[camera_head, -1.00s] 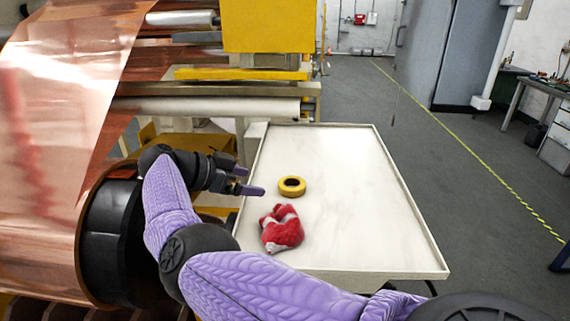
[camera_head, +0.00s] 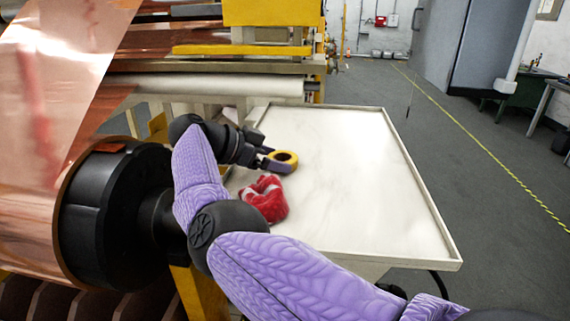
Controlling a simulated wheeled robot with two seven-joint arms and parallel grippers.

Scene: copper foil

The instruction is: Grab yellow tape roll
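The yellow tape roll (camera_head: 292,157), a ring with a dark hole, is near the left side of the pale tray table (camera_head: 345,165). My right gripper (camera_head: 270,158) is at the roll's left side. Its purple fingertips are apart, one behind the roll's left edge and one in front of it, which partly hides the roll. I cannot tell whether the fingers press on it, or whether the roll rests on the table. My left gripper is not in view.
A crumpled red and white cloth item (camera_head: 265,198) lies just in front of the roll. The table has a raised rim, and its right part is clear. A large copper foil roll (camera_head: 35,190) and yellow machine parts (camera_head: 270,12) stand left and behind.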

